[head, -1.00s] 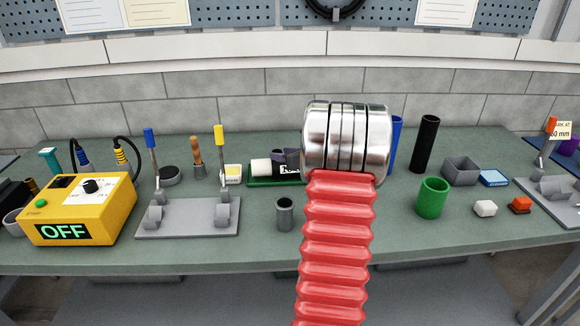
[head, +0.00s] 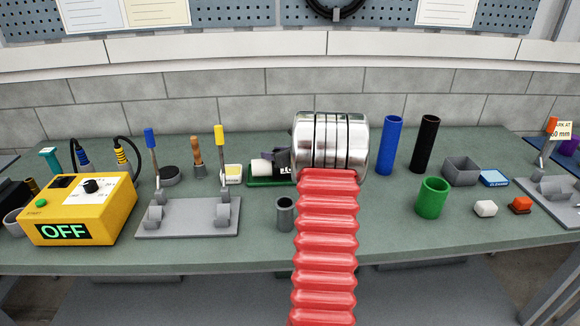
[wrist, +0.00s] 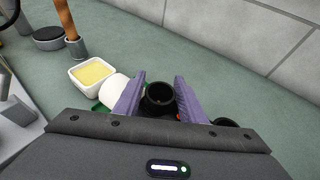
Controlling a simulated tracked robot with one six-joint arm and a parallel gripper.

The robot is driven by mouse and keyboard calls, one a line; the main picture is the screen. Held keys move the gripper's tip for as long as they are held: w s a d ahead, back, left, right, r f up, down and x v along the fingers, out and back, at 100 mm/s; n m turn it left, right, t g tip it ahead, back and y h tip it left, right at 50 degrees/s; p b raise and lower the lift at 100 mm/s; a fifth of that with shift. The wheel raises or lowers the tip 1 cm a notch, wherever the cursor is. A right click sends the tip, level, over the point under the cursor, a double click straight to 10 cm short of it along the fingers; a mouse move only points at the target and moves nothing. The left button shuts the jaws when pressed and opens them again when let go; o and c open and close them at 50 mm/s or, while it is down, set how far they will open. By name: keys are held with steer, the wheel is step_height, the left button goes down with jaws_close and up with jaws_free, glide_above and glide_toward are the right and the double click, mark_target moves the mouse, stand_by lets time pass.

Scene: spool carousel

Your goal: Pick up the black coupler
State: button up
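The black coupler (wrist: 160,97) shows in the wrist view as a dark, round, hollow part between the two purple fingers of my gripper (wrist: 160,77). The fingers stand apart on either side of it, and I see no clear grip on it. In the head view my gripper (head: 275,158) is partly visible above the green tray (head: 262,183). My silver wrist and red arm hide most of that spot, so the coupler cannot be made out there.
A white roll (head: 262,168) lies on the tray beside my gripper. A grey coupler (head: 285,214) stands in front. A blue tube (head: 391,145), black tube (head: 425,144) and green coupler (head: 432,197) stand to the right. Another dark round part (wrist: 225,122) is half hidden by my wrist.

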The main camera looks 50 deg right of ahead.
steer(key=shift+w+f, duration=0.1)
steer(key=shift+w, duration=0.2)
steer(key=shift+c, duration=0.2)
jaws_close()
stand_by(0.4)
steer(key=shift+d, duration=0.1)
